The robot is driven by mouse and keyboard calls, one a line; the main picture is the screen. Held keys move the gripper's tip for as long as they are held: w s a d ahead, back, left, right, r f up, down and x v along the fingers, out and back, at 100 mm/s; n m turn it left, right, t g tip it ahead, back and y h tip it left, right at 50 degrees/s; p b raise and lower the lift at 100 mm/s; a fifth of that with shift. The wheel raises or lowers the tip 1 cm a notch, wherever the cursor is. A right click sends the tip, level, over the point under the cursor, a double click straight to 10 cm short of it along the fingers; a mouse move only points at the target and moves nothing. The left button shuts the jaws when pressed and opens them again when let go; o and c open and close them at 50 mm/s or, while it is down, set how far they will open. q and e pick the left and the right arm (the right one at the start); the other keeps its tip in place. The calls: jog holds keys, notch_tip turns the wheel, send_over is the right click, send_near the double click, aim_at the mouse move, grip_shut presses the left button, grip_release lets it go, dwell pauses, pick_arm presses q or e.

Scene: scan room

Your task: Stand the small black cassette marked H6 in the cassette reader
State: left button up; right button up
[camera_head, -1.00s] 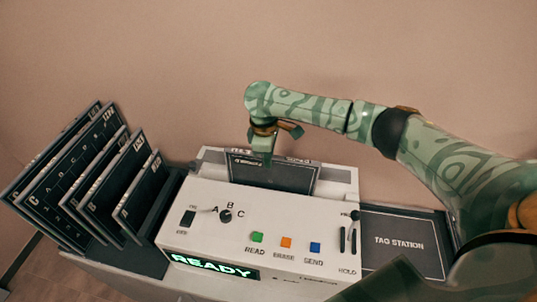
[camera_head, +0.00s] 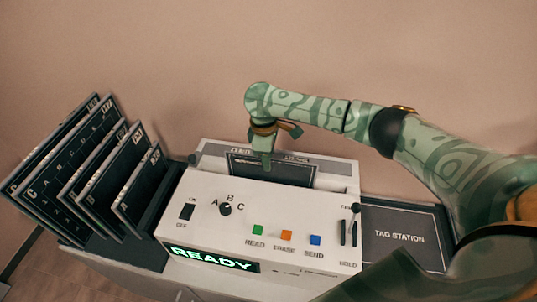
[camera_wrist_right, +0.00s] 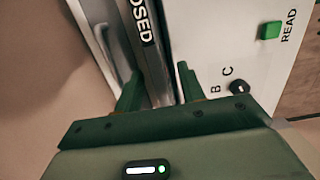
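A black cassette (camera_head: 285,172) stands upright in the slot at the back of the white cassette reader (camera_head: 225,183). Its marking is too small to read in the head view. My right gripper (camera_head: 263,160) is at its top edge, left of its middle, with one finger in front of its face. In the right wrist view the fingers (camera_wrist_right: 158,85) straddle a dark edge strip of the cassette (camera_wrist_right: 146,25), with letters ending in "OSED". I cannot tell whether they press on it. My left gripper is not in view.
A dark rack (camera_head: 150,250) with several large black cassettes (camera_head: 70,165) leans at the left. The reader has a dial (camera_head: 225,209), coloured buttons and a display reading READY (camera_head: 214,259). A dark TAG STATION pad (camera_head: 400,237) lies at its right. A wall rises behind.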

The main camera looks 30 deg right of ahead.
notch_tip(320, 180, up, 16)
jog(key=a+p, duration=0.1)
jog(key=p, duration=0.4)
jog(key=shift+w+r, duration=0.15)
jog(key=shift+w, duration=0.25)
notch_tip(320, 180, up, 6)
jog(key=p, duration=1.1)
